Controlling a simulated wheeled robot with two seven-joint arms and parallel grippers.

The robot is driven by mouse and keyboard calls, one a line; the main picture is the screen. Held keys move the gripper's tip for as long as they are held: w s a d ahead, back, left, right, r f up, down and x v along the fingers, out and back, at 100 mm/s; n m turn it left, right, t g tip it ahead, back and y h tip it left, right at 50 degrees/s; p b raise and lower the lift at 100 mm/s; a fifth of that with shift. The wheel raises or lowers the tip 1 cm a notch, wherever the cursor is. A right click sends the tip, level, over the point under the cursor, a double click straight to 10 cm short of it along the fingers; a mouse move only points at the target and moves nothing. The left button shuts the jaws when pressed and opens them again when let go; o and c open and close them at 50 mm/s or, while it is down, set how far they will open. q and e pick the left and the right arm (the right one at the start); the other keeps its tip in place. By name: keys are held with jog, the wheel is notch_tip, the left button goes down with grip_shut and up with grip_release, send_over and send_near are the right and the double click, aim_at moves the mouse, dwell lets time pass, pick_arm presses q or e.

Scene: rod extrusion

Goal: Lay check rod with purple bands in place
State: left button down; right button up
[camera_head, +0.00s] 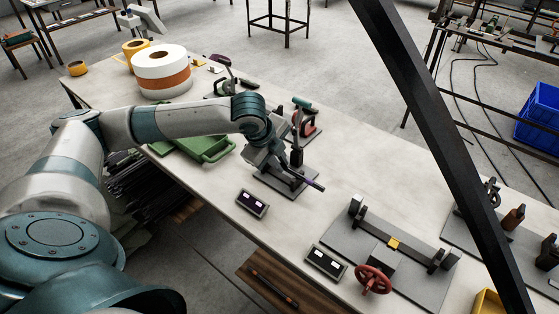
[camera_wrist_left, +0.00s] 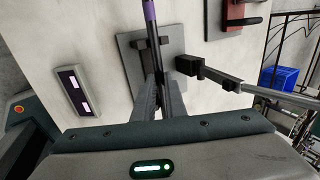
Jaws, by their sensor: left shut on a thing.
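The check rod with purple bands (camera_head: 313,183) is thin and dark, with purple near its visible end. My left gripper (camera_head: 279,166) is shut on it, above or beside a small dark plate stand (camera_head: 285,184) on the bench. In the left wrist view the rod (camera_wrist_left: 151,32) runs up from between the fingers of the gripper (camera_wrist_left: 157,98), with a purple band near the top edge. Behind it is the grey plate (camera_wrist_left: 128,61) of the stand. Whether rod and stand touch is unclear. The rod's other end is hidden. My right gripper is out of view.
Right of the stand is a fixture plate (camera_head: 340,232) with a dark bar, a yellow block and a red handwheel (camera_head: 373,280). Two small display boxes (camera_head: 252,203) (camera_head: 326,262) lie near the front edge. A green tray (camera_head: 208,148) and a large tape roll (camera_head: 162,70) are farther left.

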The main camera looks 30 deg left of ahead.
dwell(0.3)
pick_arm(q)
jog(key=c, duration=1.7)
grip_release()
jog(key=shift+r, duration=0.1)
jog(key=b+v, duration=0.2)
jog(key=v, duration=1.5)
jog(key=shift+s+r, duration=0.1)
jog(key=shift+s, duration=0.1)
